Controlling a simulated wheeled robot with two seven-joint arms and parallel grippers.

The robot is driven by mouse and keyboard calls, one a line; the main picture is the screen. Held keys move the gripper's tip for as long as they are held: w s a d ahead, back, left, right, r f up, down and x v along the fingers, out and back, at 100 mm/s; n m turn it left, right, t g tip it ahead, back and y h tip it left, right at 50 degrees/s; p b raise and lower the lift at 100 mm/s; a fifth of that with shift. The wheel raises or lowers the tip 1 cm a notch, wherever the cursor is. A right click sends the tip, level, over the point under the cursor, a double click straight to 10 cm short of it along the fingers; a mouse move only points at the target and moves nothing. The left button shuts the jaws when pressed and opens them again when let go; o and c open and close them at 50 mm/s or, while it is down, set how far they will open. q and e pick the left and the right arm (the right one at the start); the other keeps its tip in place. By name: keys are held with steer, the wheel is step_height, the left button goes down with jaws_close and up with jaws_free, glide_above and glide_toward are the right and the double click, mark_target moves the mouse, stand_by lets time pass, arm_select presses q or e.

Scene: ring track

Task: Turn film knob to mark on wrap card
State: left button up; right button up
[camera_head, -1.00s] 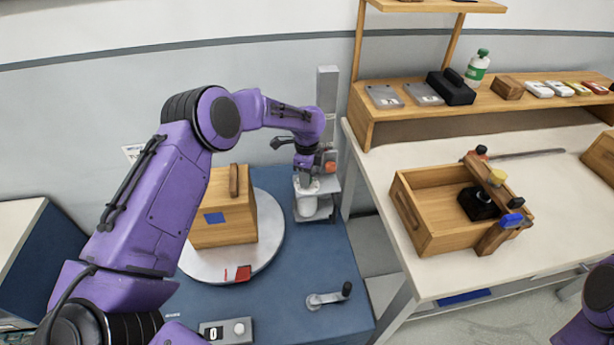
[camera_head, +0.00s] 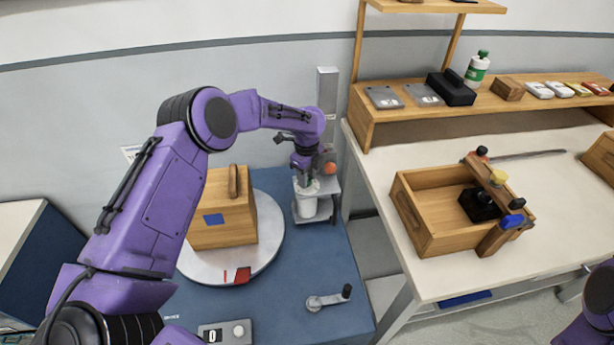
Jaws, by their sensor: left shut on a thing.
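My left gripper (camera_head: 306,184) points down at the film carriage on the mast behind the turntable. It is shut on the film knob at the top of the white film roll (camera_head: 307,208); its fingers hide most of the knob. An orange round part (camera_head: 330,168) shows just right of the wrist. A pale card (camera_head: 130,152) on the wall, likely the wrap card, is mostly hidden by my left arm, and its mark cannot be read. My right gripper is out of view; only part of that arm shows at lower right.
A wooden box (camera_head: 228,225) with a blue patch sits on the round turntable (camera_head: 225,268), close left of the gripper. A crank (camera_head: 328,300) and a counter box (camera_head: 225,332) are in front. The white table (camera_head: 455,283) at right holds an open wooden crate (camera_head: 440,243).

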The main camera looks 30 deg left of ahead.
arm_select(q)
steer(key=o, duration=1)
steer(key=shift+w, duration=0.1)
steer(key=shift+o, duration=0.2)
step_height(320, 180, up, 10)
steer(key=b, duration=0.1)
steer(key=shift+r+b, duration=0.25)
steer(key=shift+b, duration=0.05)
steer(key=shift+r, duration=0.1)
